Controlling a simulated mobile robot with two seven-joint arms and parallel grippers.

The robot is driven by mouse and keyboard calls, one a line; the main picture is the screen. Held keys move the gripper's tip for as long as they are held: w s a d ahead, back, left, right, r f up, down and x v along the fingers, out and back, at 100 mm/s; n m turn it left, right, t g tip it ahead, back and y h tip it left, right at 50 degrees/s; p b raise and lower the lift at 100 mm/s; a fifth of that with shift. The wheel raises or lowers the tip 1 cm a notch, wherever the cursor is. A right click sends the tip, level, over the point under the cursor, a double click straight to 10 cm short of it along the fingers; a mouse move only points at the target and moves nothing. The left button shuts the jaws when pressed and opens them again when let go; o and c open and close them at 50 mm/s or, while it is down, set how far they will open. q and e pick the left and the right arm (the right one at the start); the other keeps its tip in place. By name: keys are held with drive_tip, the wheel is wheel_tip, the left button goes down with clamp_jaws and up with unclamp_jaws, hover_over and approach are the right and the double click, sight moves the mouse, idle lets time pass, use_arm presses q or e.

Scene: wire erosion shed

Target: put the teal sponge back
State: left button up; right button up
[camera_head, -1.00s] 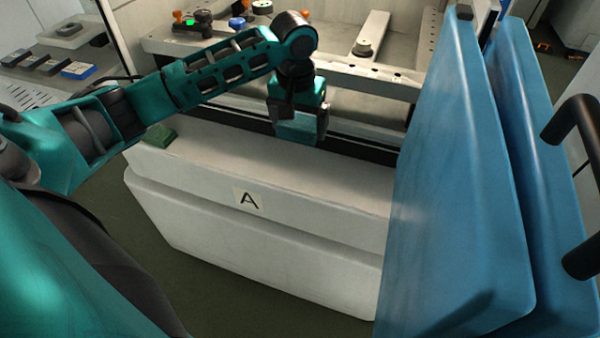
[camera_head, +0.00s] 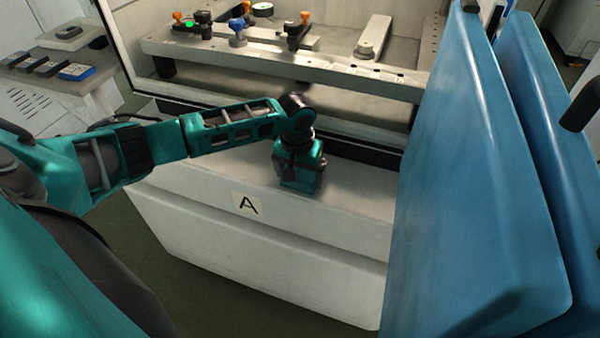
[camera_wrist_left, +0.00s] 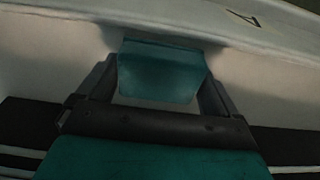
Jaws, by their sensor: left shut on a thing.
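My left gripper (camera_head: 300,184) is at the white ledge (camera_head: 360,203), to the right of the A label (camera_head: 247,204). The left wrist view shows the teal sponge (camera_wrist_left: 160,72) between its two fingers, and the gripper is shut on it. The ledge shows close beneath the sponge; I cannot tell whether the two touch. In the head view, the wrist and gripper body hide most of the sponge. My right gripper is not in view.
Blue door panels (camera_head: 475,190) with dark handles stand upright on the right. Behind the ledge is an open machine bay with a metal rail (camera_head: 290,65) carrying clamps with orange and blue knobs. A grey side shelf (camera_head: 65,60) holds small items at upper left.

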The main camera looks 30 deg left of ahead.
use_arm(q)
drive_tip(key=shift+f, duration=0.1)
drive_tip(key=o, duration=0.6)
drive_tip(key=shift+o, duration=0.2)
